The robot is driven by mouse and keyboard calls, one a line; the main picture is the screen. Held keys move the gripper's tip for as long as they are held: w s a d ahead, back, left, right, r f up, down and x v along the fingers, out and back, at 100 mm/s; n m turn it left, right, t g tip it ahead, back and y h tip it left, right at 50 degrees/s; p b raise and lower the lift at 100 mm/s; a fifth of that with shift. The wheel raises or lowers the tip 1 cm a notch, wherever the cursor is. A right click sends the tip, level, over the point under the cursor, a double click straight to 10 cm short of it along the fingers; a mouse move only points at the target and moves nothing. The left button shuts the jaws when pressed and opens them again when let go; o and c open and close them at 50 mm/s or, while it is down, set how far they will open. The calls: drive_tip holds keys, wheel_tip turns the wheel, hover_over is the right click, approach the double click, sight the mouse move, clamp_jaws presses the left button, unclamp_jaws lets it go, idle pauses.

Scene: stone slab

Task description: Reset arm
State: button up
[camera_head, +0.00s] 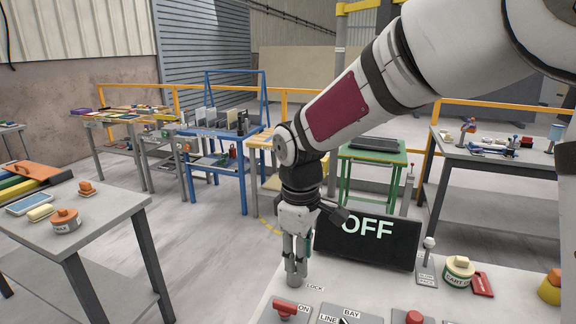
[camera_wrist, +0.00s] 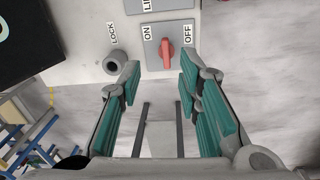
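My gripper (camera_head: 296,256) points down beside the front left edge of the pale slab (camera_head: 330,285), close to the grey round LOCK post (camera_head: 296,281). The wrist view shows my gripper (camera_wrist: 160,78) with its two teal-padded fingers apart and nothing between them. In that view the LOCK post (camera_wrist: 116,63) stands just left of the left fingertip; whether they touch I cannot tell. A red rotary switch (camera_wrist: 167,50) on a grey plate marked ON and OFF lies just beyond the fingertips. It also shows in the head view as a red knob (camera_head: 285,309).
A black sign reading OFF (camera_head: 368,238) stands behind my gripper. A grey table (camera_head: 100,236) stands at left, with open floor between.

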drive_tip(key=s+d+r+m+t, duration=0.2)
drive_tip(key=s+d+r+m, duration=0.4)
drive_tip(key=s+d+r, duration=0.35)
drive_tip(key=s+d+m+t, duration=0.2)
drive_tip(key=s+d+m, duration=0.4)
drive_tip(key=s, duration=0.6)
drive_tip(key=shift+s+d+r+m, duration=0.2)
drive_tip(key=shift+d+r+m, duration=0.1)
drive_tip(key=shift+d, duration=0.35)
drive_tip(key=shift+d, duration=0.1)
